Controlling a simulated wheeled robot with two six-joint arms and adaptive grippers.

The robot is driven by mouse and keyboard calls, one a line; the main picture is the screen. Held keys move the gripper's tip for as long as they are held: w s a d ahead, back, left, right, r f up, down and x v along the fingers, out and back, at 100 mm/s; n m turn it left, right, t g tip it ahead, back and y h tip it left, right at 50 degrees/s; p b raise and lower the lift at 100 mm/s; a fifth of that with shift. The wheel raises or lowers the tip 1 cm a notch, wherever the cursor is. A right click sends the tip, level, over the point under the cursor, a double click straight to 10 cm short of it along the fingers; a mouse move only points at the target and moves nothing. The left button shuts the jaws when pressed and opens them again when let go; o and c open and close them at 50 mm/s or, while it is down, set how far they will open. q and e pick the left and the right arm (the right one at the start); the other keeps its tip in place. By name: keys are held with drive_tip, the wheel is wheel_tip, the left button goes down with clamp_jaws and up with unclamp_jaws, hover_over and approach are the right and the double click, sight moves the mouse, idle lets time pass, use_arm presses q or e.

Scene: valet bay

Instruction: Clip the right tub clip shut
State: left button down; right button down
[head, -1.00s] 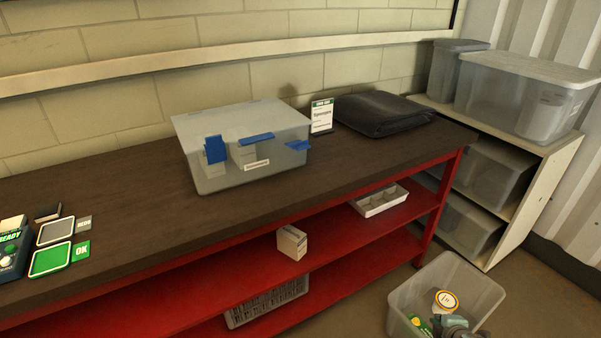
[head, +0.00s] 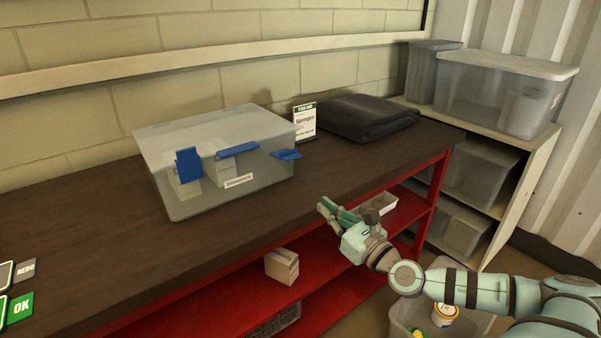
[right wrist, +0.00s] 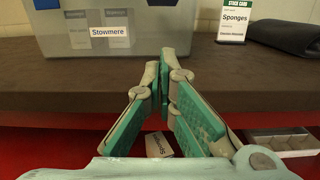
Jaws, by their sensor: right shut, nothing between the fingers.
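The clear tub (head: 165,200) with a pale translucent lid stands on the dark bench. A blue clip (head: 287,154) juts outward at its right end, looking open. Another blue clip (head: 238,149) sticks out along the top of the front, and a third (head: 188,165) stands upright at the front left. My right gripper (head: 324,208) is shut and empty, in front of the bench edge, apart from the tub and below and right of the right-end clip. In the right wrist view its closed fingers (right wrist: 163,65) point at the tub's front (right wrist: 120,35). My left gripper is out of view.
A small box (head: 282,266) and white tray (head: 378,205) sit on the red lower shelf. An open bin (head: 405,318) stands on the floor. The bench left of the tub is clear.

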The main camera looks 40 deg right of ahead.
drive_tip(key=w, duration=0.1)
drive_tip(key=p, duration=0.7)
approach(286, 154)
drive_tip(key=w+f, duration=0.4)
drive_tip(key=shift+w+a+f, duration=0.1)
drive_tip(key=shift+a+f, duration=0.05)
drive_tip(key=shift+f, duration=0.1)
drive_tip(key=shift+w+r+p, duration=0.1)
drive_tip(key=shift+r+p, duration=0.8)
drive_tip(key=shift+r, duration=0.05)
drive_tip(key=shift+r+p, duration=0.25)
drive_tip(key=shift+p, duration=0.05)
drive_tip(key=shift+f, duration=0.15)
